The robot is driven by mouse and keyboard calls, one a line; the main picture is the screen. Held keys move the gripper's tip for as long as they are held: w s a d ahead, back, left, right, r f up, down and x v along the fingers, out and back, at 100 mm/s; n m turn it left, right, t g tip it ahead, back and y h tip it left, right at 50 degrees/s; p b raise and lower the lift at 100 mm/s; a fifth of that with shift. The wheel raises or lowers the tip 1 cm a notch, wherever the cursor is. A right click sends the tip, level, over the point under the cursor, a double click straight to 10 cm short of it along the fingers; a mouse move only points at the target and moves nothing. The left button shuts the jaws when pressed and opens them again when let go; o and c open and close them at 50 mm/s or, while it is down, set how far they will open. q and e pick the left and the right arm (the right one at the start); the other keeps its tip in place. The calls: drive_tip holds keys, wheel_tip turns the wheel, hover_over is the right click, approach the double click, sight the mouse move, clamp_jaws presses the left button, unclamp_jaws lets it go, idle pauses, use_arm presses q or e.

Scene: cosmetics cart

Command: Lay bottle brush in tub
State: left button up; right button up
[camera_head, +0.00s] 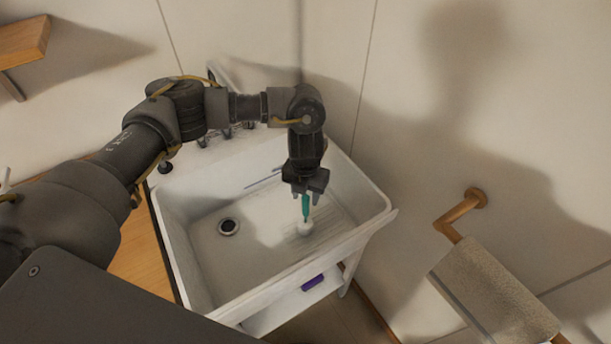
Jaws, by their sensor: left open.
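The white tub (176,235) stands in the middle of the head view, with a dark drain (228,227) in its floor. The bottle brush (305,210) is inside the tub toward the right, with a teal handle and a white head. It looks upright or slightly tilted, head down; whether the head touches the tub floor I cannot tell. My left gripper (306,194) points down over the tub with its fingers open around the top of the handle. The handle's upper end is hidden by the gripper. My right gripper is out of view.
Taps (225,133) line the tub's back edge, partly behind my left arm. A paper roll (490,290) hangs on a wooden holder (458,215) at the right wall. A purple item (313,282) lies under the tub. A wooden shelf (22,42) is at upper left.

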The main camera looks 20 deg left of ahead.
use_arm(q)
wheel_tip(320, 180, up, 12)
drive_tip(key=b, duration=0.2)
drive_tip(key=shift+s+f, duration=0.1)
idle(0.5)
